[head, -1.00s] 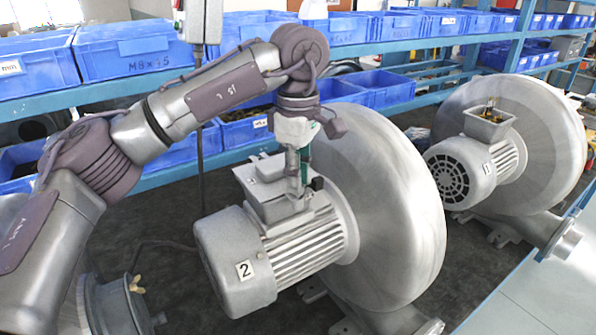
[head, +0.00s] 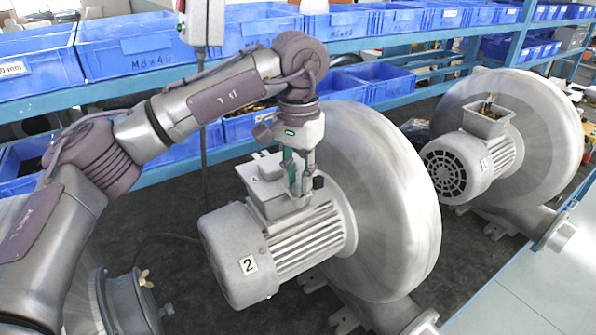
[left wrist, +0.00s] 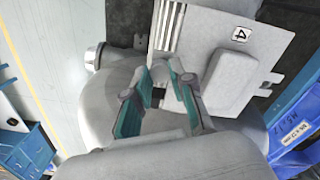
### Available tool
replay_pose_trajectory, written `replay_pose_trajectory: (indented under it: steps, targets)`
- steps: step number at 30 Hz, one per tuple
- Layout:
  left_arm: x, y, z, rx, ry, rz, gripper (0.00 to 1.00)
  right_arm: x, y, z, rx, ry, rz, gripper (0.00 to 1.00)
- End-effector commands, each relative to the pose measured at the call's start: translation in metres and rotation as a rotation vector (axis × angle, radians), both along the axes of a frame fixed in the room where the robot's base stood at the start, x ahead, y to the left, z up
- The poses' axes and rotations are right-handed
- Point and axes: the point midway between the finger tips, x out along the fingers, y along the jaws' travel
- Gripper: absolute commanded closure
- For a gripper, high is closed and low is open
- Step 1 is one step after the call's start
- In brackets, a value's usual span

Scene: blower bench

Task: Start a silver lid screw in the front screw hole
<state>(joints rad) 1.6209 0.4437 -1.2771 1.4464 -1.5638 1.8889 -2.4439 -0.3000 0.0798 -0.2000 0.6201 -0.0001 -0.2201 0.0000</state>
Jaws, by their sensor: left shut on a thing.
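The blower marked 2 (head: 238,262) stands in the middle of the head view. A grey terminal box with its lid (head: 262,168) sits on top of its motor. In the left wrist view the lid (left wrist: 225,60) carries a label 4. My left gripper (head: 301,190) points down at the lid's near right end, its green-sided fingers close to the box. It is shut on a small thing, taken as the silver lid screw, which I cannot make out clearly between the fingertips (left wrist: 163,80). The front screw hole is hidden by the fingers. My right gripper is not in view.
The large round blower housing (head: 385,205) stands close to the right of my left gripper. A second blower (head: 520,140) with an open terminal box stands at the right. Blue bins (head: 130,50) fill the shelves behind.

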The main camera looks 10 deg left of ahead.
Motion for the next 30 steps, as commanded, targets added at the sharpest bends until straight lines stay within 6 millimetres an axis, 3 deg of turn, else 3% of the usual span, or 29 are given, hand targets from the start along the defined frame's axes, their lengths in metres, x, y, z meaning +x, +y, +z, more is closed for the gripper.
replay_pose_trajectory:
  steps: [6, 15, 16, 18, 30]
  targets:
    - [0.0003, -0.0006, 0.0002, -0.001, -0.002, -0.296, 1.00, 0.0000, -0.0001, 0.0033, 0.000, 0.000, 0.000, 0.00]
    - [0.0002, -0.0009, -0.0002, -0.002, -0.003, -0.348, 1.00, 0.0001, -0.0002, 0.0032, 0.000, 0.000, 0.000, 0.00]
    - [0.0002, -0.0009, -0.0002, -0.001, -0.002, -0.348, 0.74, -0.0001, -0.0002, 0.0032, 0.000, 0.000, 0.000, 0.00]
    - [0.0002, -0.0008, -0.0002, -0.001, -0.002, -0.348, 0.66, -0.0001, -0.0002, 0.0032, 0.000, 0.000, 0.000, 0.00]
    - [0.0000, -0.0004, -0.0006, -0.001, -0.001, -0.324, 0.66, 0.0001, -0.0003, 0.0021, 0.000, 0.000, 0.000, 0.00]
